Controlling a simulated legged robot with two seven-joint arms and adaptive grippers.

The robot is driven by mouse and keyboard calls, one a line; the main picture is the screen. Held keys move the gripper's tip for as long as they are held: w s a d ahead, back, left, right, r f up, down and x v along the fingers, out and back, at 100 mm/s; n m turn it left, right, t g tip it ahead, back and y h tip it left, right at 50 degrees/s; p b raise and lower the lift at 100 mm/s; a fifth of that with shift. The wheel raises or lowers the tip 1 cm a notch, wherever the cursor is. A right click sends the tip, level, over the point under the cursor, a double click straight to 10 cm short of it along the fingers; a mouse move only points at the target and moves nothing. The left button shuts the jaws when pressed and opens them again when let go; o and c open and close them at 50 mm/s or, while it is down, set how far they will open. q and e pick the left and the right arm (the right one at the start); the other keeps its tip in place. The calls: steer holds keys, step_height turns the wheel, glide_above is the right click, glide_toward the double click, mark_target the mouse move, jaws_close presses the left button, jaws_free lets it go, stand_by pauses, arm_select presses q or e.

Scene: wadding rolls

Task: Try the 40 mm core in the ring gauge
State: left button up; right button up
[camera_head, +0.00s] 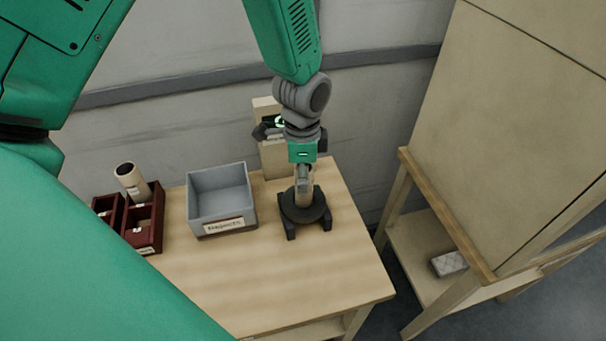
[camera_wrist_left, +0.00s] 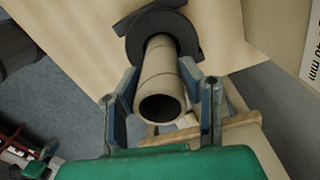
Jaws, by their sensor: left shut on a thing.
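My left gripper (camera_head: 303,178) points down over the dark ring gauge (camera_head: 289,209) at the right part of the table. It is shut on a beige cardboard core (camera_head: 303,199), which stands roughly upright. In the left wrist view the core (camera_wrist_left: 161,75) lies between the two fingers (camera_wrist_left: 162,103), its open near end facing the camera. Its far end meets the hole of the ring gauge (camera_wrist_left: 134,47); I cannot tell how deep it sits. A board with a "40 mm" label (camera_wrist_left: 311,45) is beside the gauge. My right gripper is not in view.
A grey bin (camera_head: 221,198) labelled "Rejects" stands left of the gauge. The table (camera_head: 250,280) is bare in front. A wooden stand (camera_head: 430,220) is at the right.

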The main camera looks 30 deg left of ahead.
arm_select(q)
steer(key=shift+f, duration=0.35)
stand_by(1.6)
steer(key=o, duration=1.2)
steer(key=shift+r, duration=0.1)
step_height(320, 180, up, 12)
steer(key=shift+w+a+f, duration=0.1)
steer(key=shift+w+f, duration=0.05)
